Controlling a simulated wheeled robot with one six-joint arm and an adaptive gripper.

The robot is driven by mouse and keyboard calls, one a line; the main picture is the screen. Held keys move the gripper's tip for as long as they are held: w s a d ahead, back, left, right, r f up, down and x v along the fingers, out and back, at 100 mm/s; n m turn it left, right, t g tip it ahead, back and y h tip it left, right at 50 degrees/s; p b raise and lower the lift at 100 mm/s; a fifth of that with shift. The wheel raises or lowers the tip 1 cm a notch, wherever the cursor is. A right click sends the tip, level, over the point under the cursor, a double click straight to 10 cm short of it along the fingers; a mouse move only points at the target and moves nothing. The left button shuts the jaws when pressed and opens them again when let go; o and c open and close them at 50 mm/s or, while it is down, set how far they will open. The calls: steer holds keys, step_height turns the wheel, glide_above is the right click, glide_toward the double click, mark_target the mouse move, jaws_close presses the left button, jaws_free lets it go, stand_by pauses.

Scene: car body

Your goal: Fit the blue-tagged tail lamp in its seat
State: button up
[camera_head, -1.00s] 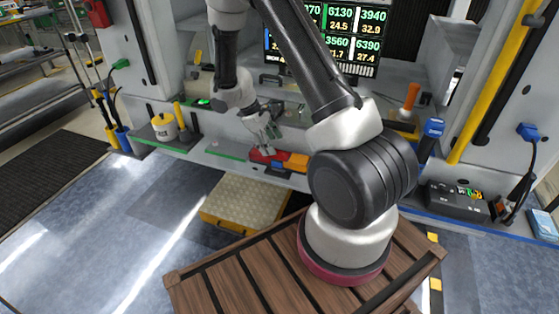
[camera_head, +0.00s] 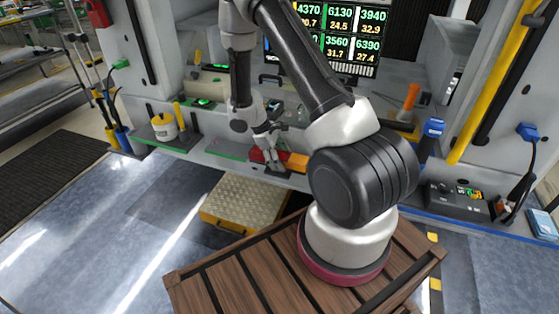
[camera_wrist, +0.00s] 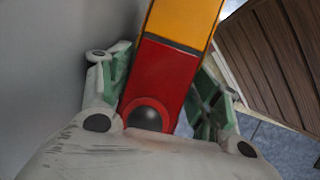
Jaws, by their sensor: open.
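A red-and-orange tail lamp lies along the ledge at the middle of the head view, with its red part (camera_head: 257,155) on the left and its orange part (camera_head: 298,162) on the right. My gripper (camera_head: 273,162) is down at the lamp, in front of its red part. In the wrist view the lamp (camera_wrist: 165,75) runs between the two spread fingers of my gripper (camera_wrist: 162,72). A dark dome in a red ring is at its near end. The gripper is open; whether a finger touches the lamp is unclear. No blue tag shows on the lamp, and I cannot make out its seat.
A yellow case (camera_head: 243,201) stands on the floor below the ledge. A white-and-yellow tub (camera_head: 164,127) is at the left. A blue-capped bottle (camera_head: 432,130) and a dark box (camera_head: 456,200) are at the right. A slatted wooden platform (camera_head: 220,285) is in front.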

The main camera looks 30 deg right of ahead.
steer(key=shift+f, duration=0.25)
steer(key=shift+c, duration=0.5)
steer(key=c, duration=1)
steer(key=shift+r, duration=0.1)
